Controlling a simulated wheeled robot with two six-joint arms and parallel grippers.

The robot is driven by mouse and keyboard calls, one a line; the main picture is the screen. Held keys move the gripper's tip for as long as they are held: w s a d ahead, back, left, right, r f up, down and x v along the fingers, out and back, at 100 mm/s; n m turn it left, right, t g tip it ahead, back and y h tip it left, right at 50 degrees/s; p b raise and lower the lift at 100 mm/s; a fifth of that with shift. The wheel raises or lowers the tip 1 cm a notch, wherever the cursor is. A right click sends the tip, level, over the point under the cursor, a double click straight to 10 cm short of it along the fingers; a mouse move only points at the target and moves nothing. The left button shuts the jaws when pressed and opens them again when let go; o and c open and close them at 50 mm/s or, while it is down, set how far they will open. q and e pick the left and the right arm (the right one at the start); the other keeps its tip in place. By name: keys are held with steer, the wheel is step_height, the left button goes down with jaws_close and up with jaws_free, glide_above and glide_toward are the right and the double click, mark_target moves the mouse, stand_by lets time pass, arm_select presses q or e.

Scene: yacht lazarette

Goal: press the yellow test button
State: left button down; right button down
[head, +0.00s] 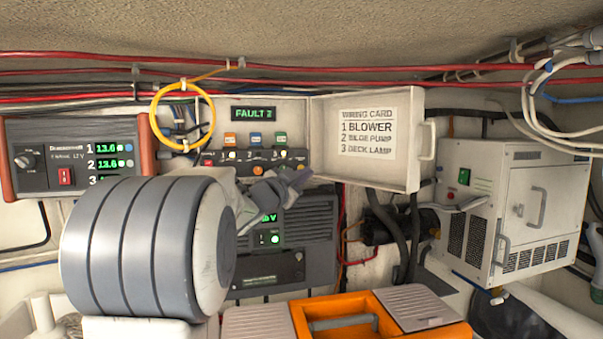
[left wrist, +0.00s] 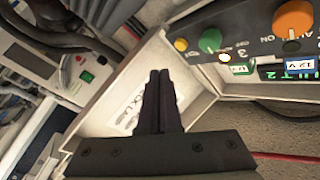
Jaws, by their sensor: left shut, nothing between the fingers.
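I cannot tell the depth gap. My right gripper is not in view.
An open white door with a wiring card (head: 368,135) stands right of the panel. A yellow cable loop (head: 154,112) hangs at its left. A white unit (head: 515,205) stands at right, and an orange case (head: 365,329) sits below. A display (head: 253,114) reads FAULT 2.

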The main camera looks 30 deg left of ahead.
arm_select(q)
steer(key=shift+s+d+b, duration=0.3)
steer(key=shift+s+d, duration=0.55)
steer(key=shift+d, duration=0.1)
steer(key=shift+f, duration=0.1)
